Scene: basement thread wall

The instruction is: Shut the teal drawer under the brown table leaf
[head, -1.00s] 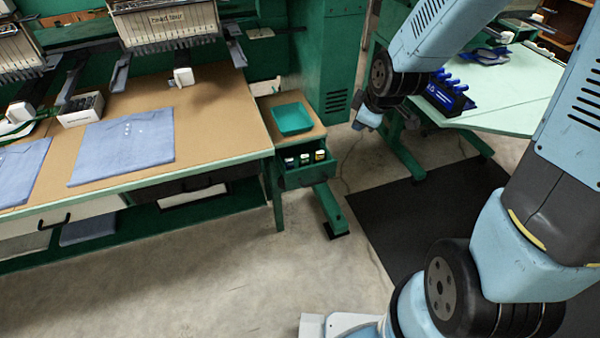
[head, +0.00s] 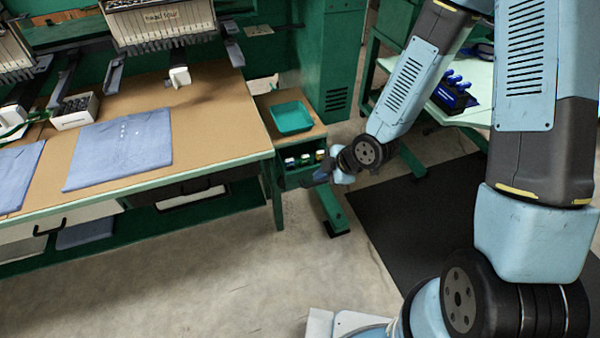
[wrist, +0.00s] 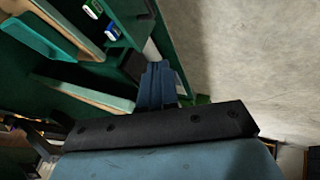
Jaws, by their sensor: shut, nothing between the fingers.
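The teal-green drawer (head: 293,182) sits under the brown table leaf (head: 309,137). It stands open, with several small bottles or spools (head: 305,159) showing inside. My gripper (head: 319,178) is shut and empty, low in front of the drawer's right part, and hides some of its front. Whether it touches the front cannot be told. In the wrist view my shut fingers (wrist: 158,82) point toward the drawer's side of the picture, with two of the capped bottles (wrist: 112,32) beyond them.
A teal tray (head: 292,117) lies on the leaf. The long brown worktable (head: 215,130) with folded blue cloth (head: 118,150) is at left. A green leg and foot (head: 334,212) stand below the drawer. A pale green table (head: 475,100) is at right.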

